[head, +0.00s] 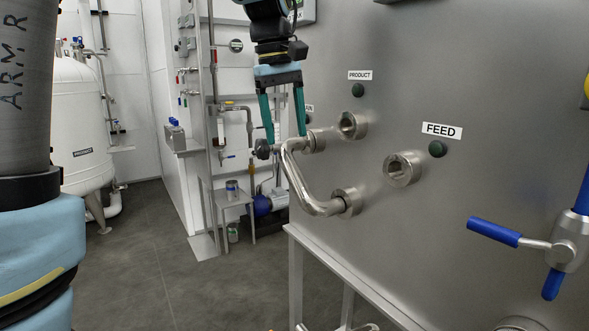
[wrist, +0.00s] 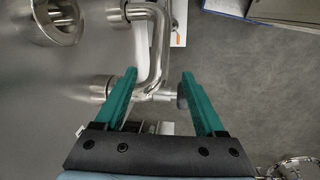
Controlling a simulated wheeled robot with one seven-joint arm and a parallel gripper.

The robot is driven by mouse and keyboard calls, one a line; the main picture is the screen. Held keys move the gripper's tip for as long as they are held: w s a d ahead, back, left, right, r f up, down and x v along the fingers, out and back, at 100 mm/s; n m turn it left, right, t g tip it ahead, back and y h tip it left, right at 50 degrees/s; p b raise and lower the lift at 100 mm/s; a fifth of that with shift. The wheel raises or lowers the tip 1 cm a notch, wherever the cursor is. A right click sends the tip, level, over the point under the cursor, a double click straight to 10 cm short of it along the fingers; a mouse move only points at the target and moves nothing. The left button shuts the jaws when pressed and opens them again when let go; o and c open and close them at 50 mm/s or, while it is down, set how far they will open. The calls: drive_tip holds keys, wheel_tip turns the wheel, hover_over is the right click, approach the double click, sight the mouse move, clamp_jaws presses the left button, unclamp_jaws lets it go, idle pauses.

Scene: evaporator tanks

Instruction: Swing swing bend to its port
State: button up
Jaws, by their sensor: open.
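The swing bend (head: 297,178) is a shiny U-shaped steel pipe on the steel panel. Its lower end meets a collar (head: 347,200) and its upper end meets another collar (head: 317,140). A dark round knob (head: 262,150) sticks out at its upper corner. My gripper (head: 287,138) is open, pointing down at this upper corner. In the wrist view the bend (wrist: 156,55) passes between my gripper's spread green fingers (wrist: 159,73); I cannot tell whether they touch it. Open ports stand under the PRODUCT label (head: 352,124) and below left of the FEED label (head: 403,168).
A blue-handled valve (head: 495,232) sticks out at the right of the panel. A frame (head: 345,285) stands below the panel. A small stand (head: 232,200) and a white tank (head: 85,130) are farther left. The grey floor between is clear.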

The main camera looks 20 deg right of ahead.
sight(290, 162)
drive_tip(key=f, duration=0.3)
drive_tip(key=d+f, duration=0.1)
drive_tip(key=f, duration=0.2)
drive_tip(key=f+p, duration=0.1)
drive_tip(key=f, duration=0.2)
drive_tip(key=shift+d+f, duration=0.2)
drive_tip(key=shift+f, duration=0.05)
clamp_jaws()
idle(1.0)
